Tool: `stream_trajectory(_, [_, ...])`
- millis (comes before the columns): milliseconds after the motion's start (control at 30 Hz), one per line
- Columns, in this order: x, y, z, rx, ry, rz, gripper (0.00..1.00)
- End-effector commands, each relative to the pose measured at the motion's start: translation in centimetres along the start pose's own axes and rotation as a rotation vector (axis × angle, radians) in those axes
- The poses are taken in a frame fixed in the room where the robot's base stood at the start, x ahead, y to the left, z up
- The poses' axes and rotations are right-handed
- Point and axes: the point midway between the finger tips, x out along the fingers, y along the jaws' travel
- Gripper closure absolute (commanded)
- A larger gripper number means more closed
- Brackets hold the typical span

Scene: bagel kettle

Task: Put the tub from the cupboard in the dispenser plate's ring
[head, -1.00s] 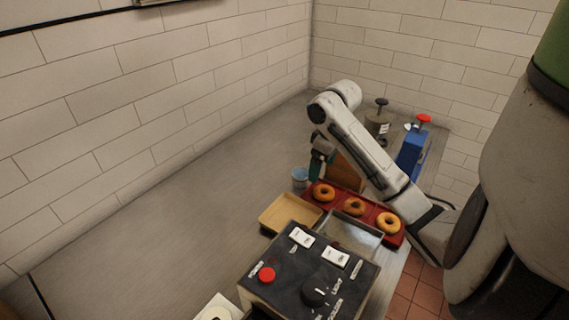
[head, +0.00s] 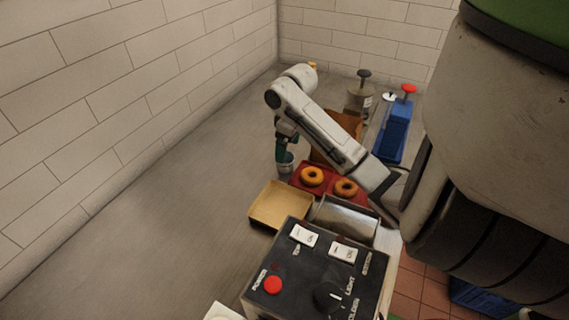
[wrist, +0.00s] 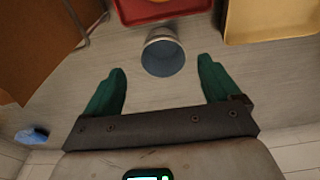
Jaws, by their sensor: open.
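A small tub (head: 286,167), pale outside, stands on the grey counter left of the red bagel tray. In the wrist view the tub (wrist: 163,58) shows its bluish inside and lies ahead of and between my two green fingers, with a gap on both sides. My gripper (wrist: 161,72) is open and empty. In the head view my gripper (head: 284,147) is right at the tub, partly hidden by my arm. A brown wooden box (head: 345,124), possibly the cupboard, stands behind my arm. A white piece (head: 222,313) is cut off at the bottom edge; I cannot tell if it is the dispenser plate.
The red tray (head: 328,187) with bagels and a tan tray (head: 275,207) lie near the tub. A black control box (head: 315,268) stands in front. A blue dispenser (head: 393,130) and a grey canister (head: 359,100) stand behind. The counter at left is clear.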

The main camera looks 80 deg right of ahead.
Motion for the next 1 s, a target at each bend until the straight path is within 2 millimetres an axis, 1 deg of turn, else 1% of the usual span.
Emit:
stream_trajectory(133, [1.3, -0.1, 0.0, 0.002, -0.002, -0.001, 0.10])
stream_trajectory(300, [3.8, -0.3, -0.1, 0.002, -0.002, -0.001, 0.10])
stream_trajectory(400, [4.8, -0.3, -0.1, 0.001, -0.001, -0.001, 0.10])
stream_trajectory(500, [5.2, -0.3, -0.2, 0.000, 0.000, 0.000, 0.10])
stream_trajectory(700, [5.2, -0.3, -0.2, 0.000, 0.001, 0.000, 0.11])
stream_trajectory(1000, [5.2, -0.3, -0.2, 0.000, 0.000, 0.000, 0.40])
